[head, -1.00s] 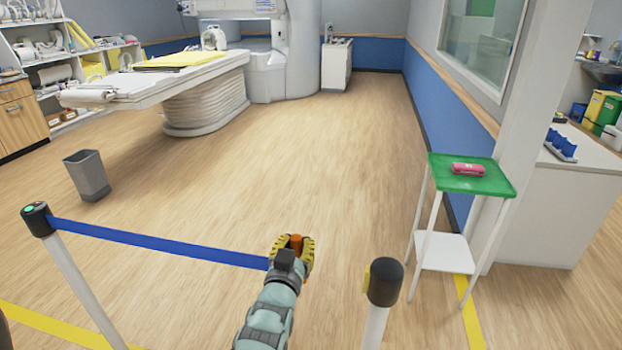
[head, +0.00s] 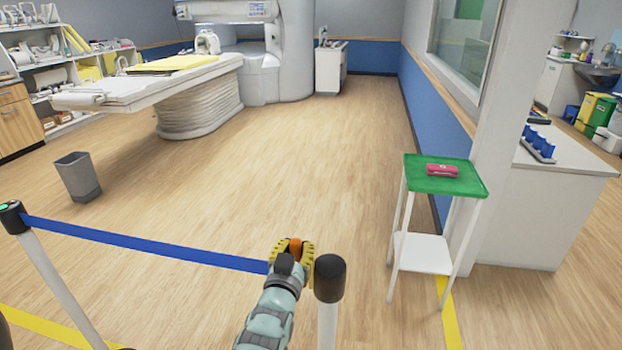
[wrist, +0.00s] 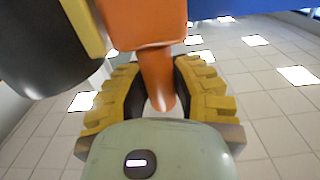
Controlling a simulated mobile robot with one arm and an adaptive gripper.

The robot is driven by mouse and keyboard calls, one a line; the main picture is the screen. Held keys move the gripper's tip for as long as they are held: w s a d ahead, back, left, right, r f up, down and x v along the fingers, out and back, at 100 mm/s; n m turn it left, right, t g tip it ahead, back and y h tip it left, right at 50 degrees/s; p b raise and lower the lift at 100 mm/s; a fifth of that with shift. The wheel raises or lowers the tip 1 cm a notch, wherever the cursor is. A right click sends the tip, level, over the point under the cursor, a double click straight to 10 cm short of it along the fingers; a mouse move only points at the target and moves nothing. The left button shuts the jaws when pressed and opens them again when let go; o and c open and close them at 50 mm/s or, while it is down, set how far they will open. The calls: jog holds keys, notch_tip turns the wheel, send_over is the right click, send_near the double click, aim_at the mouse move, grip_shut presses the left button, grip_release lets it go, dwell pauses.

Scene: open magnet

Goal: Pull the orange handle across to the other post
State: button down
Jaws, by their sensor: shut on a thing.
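My gripper (head: 292,250) has yellow ridged fingers and is shut on the orange handle (head: 295,246), which also shows between the fingers in the wrist view (wrist: 147,75). A blue belt (head: 145,245) runs taut from the left post (head: 12,217) to the handle. The other post (head: 330,278), with a black head and a yellow strip on its left side, stands just right of my gripper. In the wrist view its dark head and yellow strip (wrist: 84,22) are close beside the handle. Whether the handle touches the post I cannot tell.
A white stand with a green tray (head: 420,183) holding a pink case (head: 443,170) is right of the post. A grey bin (head: 78,177) is at the left. A scanner bed (head: 150,85) is at the back.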

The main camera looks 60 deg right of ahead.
jog(key=c, duration=0.7)
grip_release()
jog(key=shift+s, duration=0.25)
jog(key=shift+c, duration=0.2)
jog(key=v, duration=1.2)
